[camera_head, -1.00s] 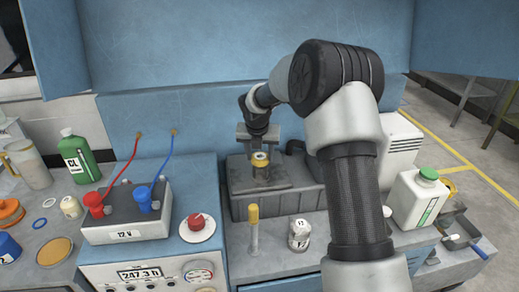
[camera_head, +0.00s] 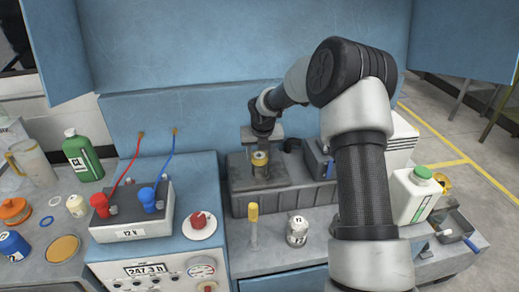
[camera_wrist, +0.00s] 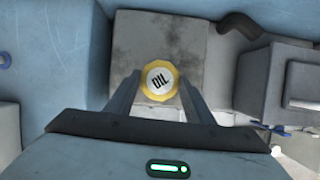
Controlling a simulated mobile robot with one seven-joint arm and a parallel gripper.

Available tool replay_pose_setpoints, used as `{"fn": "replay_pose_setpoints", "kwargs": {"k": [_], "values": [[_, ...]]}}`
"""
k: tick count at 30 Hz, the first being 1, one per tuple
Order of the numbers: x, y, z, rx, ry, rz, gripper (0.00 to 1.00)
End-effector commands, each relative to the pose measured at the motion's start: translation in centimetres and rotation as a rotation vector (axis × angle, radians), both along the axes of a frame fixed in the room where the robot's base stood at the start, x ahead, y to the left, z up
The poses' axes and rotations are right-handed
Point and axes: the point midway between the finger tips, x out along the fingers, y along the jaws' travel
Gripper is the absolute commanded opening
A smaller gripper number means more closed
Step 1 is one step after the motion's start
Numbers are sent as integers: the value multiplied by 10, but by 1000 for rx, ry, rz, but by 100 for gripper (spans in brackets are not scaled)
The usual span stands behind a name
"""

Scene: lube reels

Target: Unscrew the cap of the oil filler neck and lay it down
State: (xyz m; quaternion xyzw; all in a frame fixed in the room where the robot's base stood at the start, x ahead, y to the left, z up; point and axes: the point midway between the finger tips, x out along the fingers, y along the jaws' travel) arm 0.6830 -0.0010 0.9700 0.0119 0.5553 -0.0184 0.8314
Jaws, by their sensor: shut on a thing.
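The oil filler cap (camera_wrist: 161,78) is yellow-rimmed with a white top marked "OIL". It sits between the two fingers of my gripper (camera_wrist: 160,88) in the wrist view. In the head view the cap (camera_head: 260,158) is on top of the filler neck (camera_head: 261,171), which stands on the grey engine block (camera_head: 240,183). My gripper (camera_head: 259,148) is shut on the cap from above. The cap looks upright and level on the neck. I cannot tell whether its thread is loose.
A yellow-topped tube (camera_head: 253,225) and a small jar (camera_head: 297,231) stand in front of the block. A battery box (camera_head: 130,215) and a red knob (camera_head: 199,220) are at left. A white jug (camera_head: 412,195) is at right. Bare bench shows between tube and jar.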

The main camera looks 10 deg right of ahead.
Motion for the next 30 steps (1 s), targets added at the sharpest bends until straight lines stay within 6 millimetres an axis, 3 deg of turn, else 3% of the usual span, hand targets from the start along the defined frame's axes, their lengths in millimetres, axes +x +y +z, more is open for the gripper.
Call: {"fn": "replay_pose_setpoints", "kwargs": {"k": [18,30], "values": [[-2,-2,1,3,5,238,26],[-2,-2,-3,1,4,272,26]]}}
